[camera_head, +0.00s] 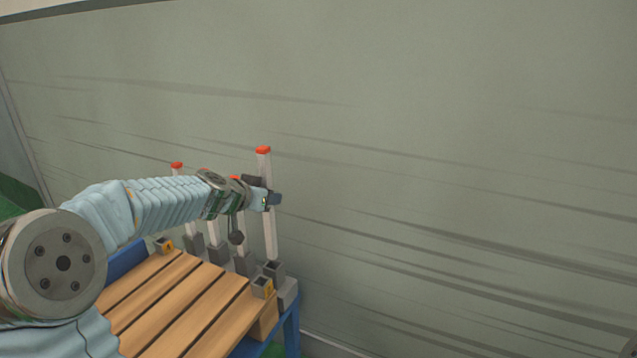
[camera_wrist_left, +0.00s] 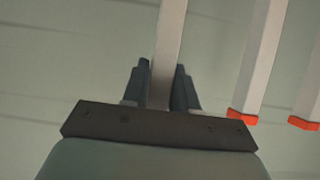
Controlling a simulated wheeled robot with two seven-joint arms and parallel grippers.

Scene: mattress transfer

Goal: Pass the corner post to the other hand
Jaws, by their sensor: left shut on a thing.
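The corner post (camera_head: 268,230) is a pale, upright square bar with a red top, at the right end of a row of similar posts. My left gripper (camera_head: 270,199) is shut on it around its middle. In the left wrist view the post (camera_wrist_left: 169,45) runs between the two dark fingers of my left gripper (camera_wrist_left: 162,85). Its lower end is close to a grey socket; I cannot tell whether it is still inside.
Other red-topped posts (camera_wrist_left: 264,55) stand beside the held one, in grey holders (camera_head: 244,262). A wooden slatted surface (camera_head: 185,300) with small grey brackets (camera_head: 262,286) lies in front, on a blue frame (camera_head: 291,328). A plain grey-green wall (camera_head: 450,150) is behind; the right side is clear.

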